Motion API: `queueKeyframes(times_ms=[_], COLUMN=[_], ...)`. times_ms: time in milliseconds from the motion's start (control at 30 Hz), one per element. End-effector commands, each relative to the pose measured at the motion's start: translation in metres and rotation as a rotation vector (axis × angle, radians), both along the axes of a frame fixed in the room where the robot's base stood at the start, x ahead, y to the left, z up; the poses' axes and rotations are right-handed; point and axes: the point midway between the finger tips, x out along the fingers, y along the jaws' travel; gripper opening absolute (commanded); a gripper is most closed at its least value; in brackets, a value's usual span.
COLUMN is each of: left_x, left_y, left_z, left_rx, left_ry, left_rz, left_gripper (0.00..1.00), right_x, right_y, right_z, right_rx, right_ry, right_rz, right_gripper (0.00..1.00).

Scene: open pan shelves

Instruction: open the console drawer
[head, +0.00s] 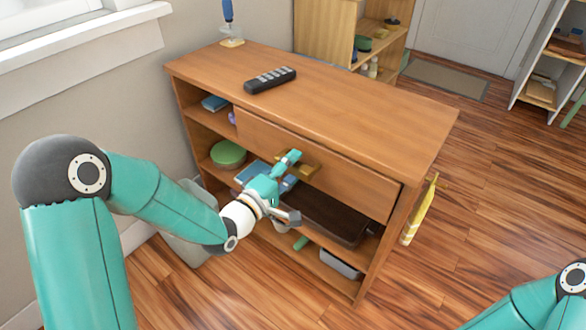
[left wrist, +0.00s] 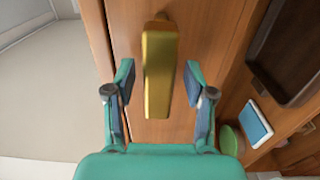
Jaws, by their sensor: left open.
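The wooden console (head: 330,82) stands in the middle of the head view. Its wide drawer front (head: 352,182) sits under the top and looks shut. A brass bar handle (head: 308,170) is on the drawer front, partly covered by my left gripper in the head view. My left gripper (head: 291,187) is open in front of the drawer. In the left wrist view, the handle (left wrist: 159,70) lies between the two spread fingers (left wrist: 159,82), with a gap on each side. My right gripper is out of view.
A dark remote (head: 270,80) and a blue-handled tool (head: 229,18) are on the console top. Below the drawer, shelves hold a green round item (head: 228,154) and a dark brown tray (head: 325,218). A yellow cloth (head: 419,212) hangs at the right side.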

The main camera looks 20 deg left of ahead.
Motion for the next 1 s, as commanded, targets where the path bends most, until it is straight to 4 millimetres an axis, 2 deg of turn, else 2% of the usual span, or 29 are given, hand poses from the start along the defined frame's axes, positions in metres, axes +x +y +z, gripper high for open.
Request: queueKeyframes(times_ms=[367, 600, 700, 1000], left_x=[0.0054, 0.0054, 0.0052, 0.0054], left_y=[-0.0026, -0.0028, -0.0029, -0.0033], left_z=[-0.0002, -0.0004, -0.0007, -0.0016], left_rx=[-0.001, 0.0, 0.0, 0.0], left_ry=[0.0, 0.0, 0.001, 0.003], left_rz=[-0.001, -0.001, -0.001, -0.003], left_gripper=[0.54, 0.14, 0.0, 0.0], right_x=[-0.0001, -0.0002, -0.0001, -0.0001], right_y=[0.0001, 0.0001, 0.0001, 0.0], right_z=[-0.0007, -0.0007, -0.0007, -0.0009], right_rx=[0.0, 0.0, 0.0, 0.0], right_ry=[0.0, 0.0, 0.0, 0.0], right_rz=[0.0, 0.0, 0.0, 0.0], right_gripper=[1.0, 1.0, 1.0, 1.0])
